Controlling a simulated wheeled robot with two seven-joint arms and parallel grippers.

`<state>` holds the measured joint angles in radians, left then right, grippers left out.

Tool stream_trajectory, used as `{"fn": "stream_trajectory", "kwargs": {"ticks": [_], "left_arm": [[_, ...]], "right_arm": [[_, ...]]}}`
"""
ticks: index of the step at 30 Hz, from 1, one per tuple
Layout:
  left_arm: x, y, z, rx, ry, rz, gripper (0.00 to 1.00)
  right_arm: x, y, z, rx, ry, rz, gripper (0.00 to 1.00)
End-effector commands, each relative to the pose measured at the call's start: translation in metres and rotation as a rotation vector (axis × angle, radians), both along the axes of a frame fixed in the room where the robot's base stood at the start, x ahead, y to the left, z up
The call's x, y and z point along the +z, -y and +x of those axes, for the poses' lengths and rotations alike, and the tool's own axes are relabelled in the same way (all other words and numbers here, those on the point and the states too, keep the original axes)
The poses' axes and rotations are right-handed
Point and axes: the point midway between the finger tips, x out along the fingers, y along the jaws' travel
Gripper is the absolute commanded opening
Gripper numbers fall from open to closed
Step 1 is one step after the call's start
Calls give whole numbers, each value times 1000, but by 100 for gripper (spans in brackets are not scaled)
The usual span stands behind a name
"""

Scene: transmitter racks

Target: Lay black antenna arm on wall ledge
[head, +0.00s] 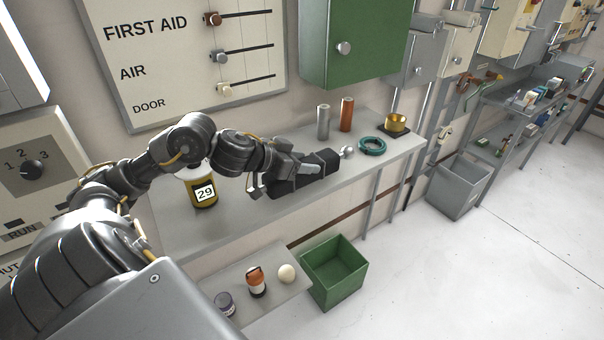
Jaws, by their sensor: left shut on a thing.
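My left gripper (308,168) reaches in from the left over the wall ledge (241,215), a long grey shelf along the wall. It is shut on the black antenna arm (322,161), a dark blocky piece pointing right. The fingers and wrist partly hide it. A small silver ball (347,152) shows at its far end; I cannot tell if it belongs to the piece. The piece is over the ledge's middle; whether it touches the surface is unclear. My right gripper is not in view.
Below are a small shelf (252,310), a green bin (335,272) and a grey bin (459,187).

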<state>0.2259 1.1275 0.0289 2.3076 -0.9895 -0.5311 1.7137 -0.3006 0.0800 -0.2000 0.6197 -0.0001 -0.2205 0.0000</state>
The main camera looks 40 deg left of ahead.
Motion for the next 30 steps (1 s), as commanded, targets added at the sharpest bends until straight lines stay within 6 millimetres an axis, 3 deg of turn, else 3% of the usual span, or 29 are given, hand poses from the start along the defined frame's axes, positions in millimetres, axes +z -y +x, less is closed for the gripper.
{"fn": "stream_trajectory", "kwargs": {"ticks": [3,6,18,19,24,30], "left_arm": [[-21,0,0,2,-4,-6,14],[-29,0,0,2,-2,-6,14],[-34,-1,0,1,0,-2,14],[-35,-1,0,1,-2,-1,52],[-34,-1,0,0,-2,0,73],[-34,-1,0,0,-1,-1,73]], "right_arm": [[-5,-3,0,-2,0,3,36],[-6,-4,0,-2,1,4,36],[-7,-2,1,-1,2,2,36],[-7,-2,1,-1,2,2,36],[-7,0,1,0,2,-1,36],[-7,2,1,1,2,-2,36]]}}
